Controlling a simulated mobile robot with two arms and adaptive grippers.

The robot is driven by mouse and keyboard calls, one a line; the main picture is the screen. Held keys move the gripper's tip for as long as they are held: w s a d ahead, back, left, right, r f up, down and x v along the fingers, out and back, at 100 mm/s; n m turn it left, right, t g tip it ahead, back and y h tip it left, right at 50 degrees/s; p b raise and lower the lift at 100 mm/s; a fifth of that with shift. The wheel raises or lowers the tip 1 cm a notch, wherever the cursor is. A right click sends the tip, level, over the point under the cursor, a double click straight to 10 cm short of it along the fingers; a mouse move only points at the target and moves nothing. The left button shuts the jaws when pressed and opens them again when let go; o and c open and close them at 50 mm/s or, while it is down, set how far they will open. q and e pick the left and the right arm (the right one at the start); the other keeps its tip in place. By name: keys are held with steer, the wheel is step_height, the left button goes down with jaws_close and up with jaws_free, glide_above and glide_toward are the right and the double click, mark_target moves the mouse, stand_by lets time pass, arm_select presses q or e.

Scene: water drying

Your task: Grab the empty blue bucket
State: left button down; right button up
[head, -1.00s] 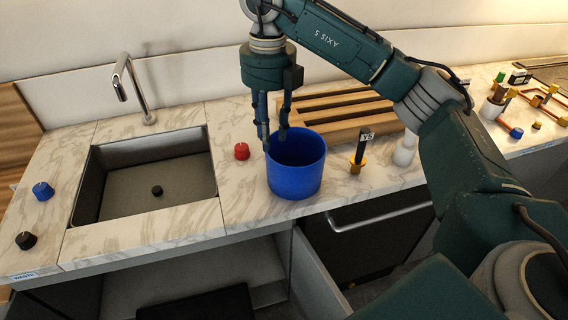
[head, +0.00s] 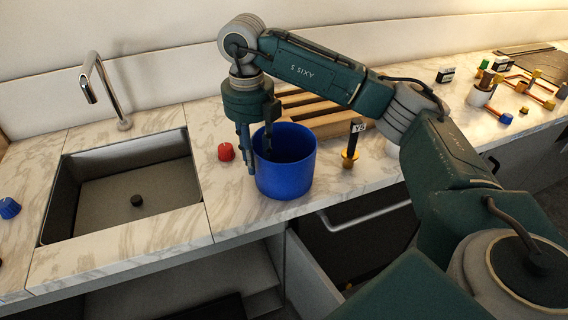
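The blue bucket (head: 286,177) stands upright on the marble counter, right of the sink. Its opening faces up and the part of the inside that shows looks empty. My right gripper (head: 259,160) points down at the bucket's left rim. One finger is outside the wall on the left, and the other reaches down inside the opening. The fingers are apart with the rim between them; I cannot tell whether they touch the wall. My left gripper is not in view.
A sink (head: 125,190) with a faucet (head: 105,90) is at left. A red knob (head: 226,152) sits just left of the gripper. A wooden slatted rack (head: 325,117) is behind the bucket. A black-and-yellow valve piece (head: 351,145) stands to its right.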

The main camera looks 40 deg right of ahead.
step_height(320, 180, down, 4)
steer(key=shift+f+p, duration=0.25)
steer(key=shift+p, duration=0.6)
steer(key=shift+f, duration=0.35)
jaws_close()
